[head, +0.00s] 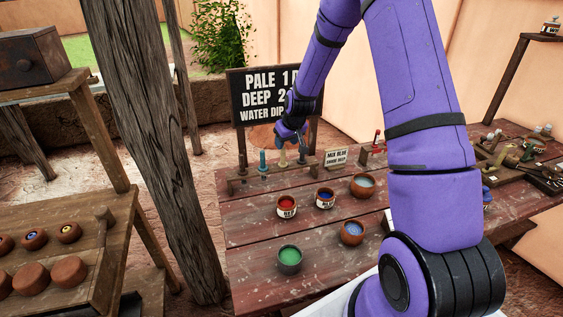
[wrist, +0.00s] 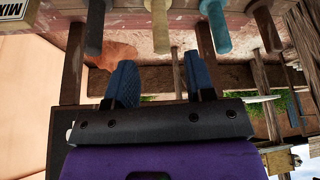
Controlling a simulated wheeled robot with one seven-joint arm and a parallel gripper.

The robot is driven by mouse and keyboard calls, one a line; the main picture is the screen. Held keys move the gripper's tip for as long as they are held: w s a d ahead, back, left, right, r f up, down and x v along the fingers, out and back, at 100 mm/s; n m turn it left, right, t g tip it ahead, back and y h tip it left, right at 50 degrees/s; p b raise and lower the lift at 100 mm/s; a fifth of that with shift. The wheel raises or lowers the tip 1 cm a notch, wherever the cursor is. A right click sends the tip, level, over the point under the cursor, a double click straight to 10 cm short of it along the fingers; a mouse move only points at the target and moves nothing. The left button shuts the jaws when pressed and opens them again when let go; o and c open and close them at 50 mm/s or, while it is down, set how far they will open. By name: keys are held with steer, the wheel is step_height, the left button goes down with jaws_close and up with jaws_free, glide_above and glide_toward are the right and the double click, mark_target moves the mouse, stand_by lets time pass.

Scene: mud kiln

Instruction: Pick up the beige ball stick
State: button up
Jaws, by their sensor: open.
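The beige ball stick (head: 283,158) stands upright in a low wooden rack (head: 258,176) at the back of the red-brown table. Teal (head: 263,161), reddish-brown (head: 242,165) and dark sticks (head: 302,157) stand in the same row. My gripper (head: 290,140) is at the rack, close over the beige stick. In the wrist view, which looks inverted, my gripper (wrist: 160,66) is open and empty. The beige stick (wrist: 160,25) lines up with the gap between the blue fingers, its free end near the fingertips. The teal stick (wrist: 213,25) is just beyond the right finger.
A black sign (head: 262,95) stands behind the rack. A small card (head: 336,157) and a red-topped stand (head: 375,143) are to its right. Red (head: 287,206), blue (head: 325,198) and green pots (head: 289,260) stand in front. A wooden post (head: 150,140) is left of the table.

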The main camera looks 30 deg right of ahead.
mark_target(282, 153)
steer(key=shift+x, duration=3.6)
steer(key=shift+s+a, duration=0.1)
steer(key=shift+s, duration=0.05)
steer(key=shift+c, duration=0.2)
jaws_close()
